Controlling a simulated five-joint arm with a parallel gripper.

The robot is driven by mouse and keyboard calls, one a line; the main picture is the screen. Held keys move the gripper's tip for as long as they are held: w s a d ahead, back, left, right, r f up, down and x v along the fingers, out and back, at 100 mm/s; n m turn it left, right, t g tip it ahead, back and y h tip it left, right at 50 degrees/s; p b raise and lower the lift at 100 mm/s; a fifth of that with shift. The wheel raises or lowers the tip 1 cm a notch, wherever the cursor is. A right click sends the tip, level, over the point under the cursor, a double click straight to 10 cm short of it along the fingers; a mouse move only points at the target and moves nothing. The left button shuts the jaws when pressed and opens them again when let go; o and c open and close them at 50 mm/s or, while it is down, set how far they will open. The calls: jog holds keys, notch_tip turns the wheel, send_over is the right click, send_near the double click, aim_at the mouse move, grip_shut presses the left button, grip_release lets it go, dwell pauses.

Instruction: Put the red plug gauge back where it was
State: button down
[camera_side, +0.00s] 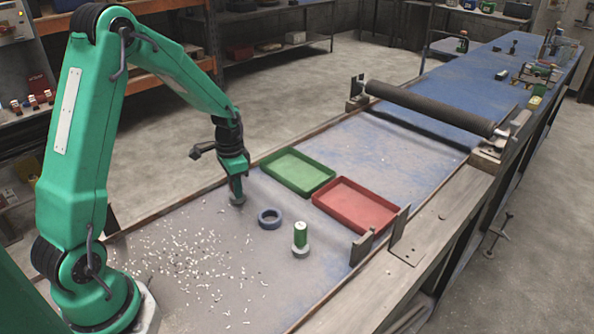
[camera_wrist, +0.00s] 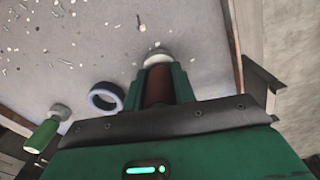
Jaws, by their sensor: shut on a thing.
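My gripper (camera_side: 237,181) is above the near part of the bench, left of the green tray. It is shut on the red plug gauge (camera_wrist: 157,88), whose dark red handle shows between the fingers in the wrist view. Its pale grey end sticks out past the fingertips, and this grey end (camera_side: 237,197) shows below my gripper in the side view. The gauge looks roughly upright. I cannot tell whether its end touches the bench. The fingers hide most of its handle in the side view.
A blue-grey ring (camera_side: 270,218) lies right of my gripper. A green tray (camera_side: 272,161) and a red tray (camera_side: 388,216) lie farther back. Small pale scraps (camera_side: 190,260) litter the near bench.

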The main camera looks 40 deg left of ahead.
jog(key=shift+f, duration=0.4)
jog(key=shift+f, duration=0.1)
jog(key=c, duration=1.1)
grip_release()
jog(key=shift+c, duration=0.2)
notch_tip(320, 180, up, 12)
